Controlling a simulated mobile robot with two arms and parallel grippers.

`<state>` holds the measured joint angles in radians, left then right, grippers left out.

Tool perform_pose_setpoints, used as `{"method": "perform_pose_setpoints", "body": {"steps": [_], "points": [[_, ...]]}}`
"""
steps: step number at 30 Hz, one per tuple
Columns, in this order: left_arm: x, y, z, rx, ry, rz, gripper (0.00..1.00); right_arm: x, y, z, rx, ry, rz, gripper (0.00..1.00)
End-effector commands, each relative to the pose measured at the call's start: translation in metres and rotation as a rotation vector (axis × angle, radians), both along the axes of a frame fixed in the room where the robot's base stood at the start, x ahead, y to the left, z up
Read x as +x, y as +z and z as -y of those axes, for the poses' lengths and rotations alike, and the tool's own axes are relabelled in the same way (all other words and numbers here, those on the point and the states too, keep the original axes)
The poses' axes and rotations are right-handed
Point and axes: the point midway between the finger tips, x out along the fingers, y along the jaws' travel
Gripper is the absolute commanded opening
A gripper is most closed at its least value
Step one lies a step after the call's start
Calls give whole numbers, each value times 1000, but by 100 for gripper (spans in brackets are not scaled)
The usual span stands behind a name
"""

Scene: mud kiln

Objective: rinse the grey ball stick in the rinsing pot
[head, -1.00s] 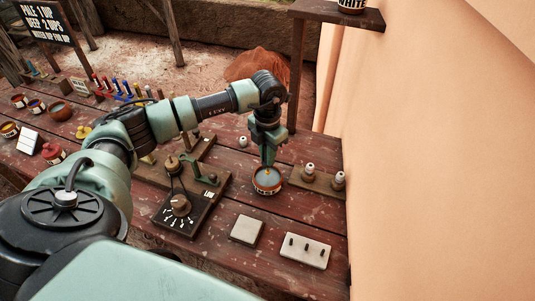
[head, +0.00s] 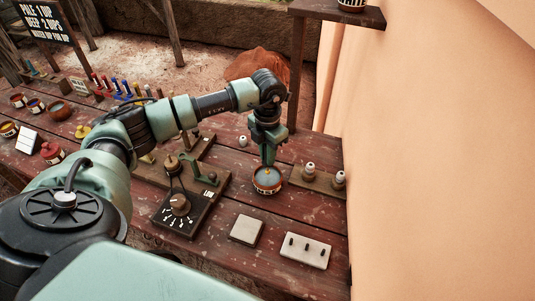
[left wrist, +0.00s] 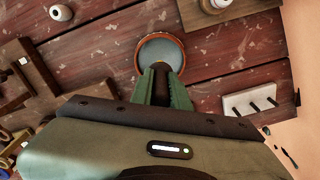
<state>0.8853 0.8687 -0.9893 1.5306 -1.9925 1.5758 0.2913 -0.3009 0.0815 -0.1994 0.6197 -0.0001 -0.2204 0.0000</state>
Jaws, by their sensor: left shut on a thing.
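The rinsing pot (head: 267,186) is a small terracotta pot with a pale lettered band and grey liquid inside, standing on the table near its right end. My left gripper (head: 268,161) points straight down over it, shut on a thin stick whose yellowish part (head: 267,174) shows between the fingertips and the liquid. The stick's lower end is hidden, so I cannot tell its colour or how deep it sits. In the left wrist view the pot (left wrist: 160,38) lies just beyond my green fingers (left wrist: 163,80). My right gripper is not in view.
White-topped knobs (head: 310,168) on a wooden block stand right of the pot. A pale tile (head: 246,230) and a white slab with dark pegs (head: 304,250) lie in front. A dial board (head: 182,208) is to the left. A peach wall (head: 430,150) bounds the right.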

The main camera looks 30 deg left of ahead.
Motion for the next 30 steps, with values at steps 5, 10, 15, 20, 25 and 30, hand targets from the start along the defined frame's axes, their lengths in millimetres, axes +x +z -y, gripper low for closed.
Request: {"method": "perform_pose_setpoints", "body": {"steps": [5,10,15,20,25,30], "points": [[0,-10,0,0,0,0,0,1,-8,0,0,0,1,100],[0,-16,0,0,0,0,0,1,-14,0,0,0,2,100],[0,-23,0,0,0,-1,0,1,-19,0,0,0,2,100],[0,-30,0,0,0,-1,0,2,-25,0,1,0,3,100],[0,-34,0,0,0,-1,0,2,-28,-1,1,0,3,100],[0,-33,0,0,0,0,0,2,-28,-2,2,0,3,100]]}}
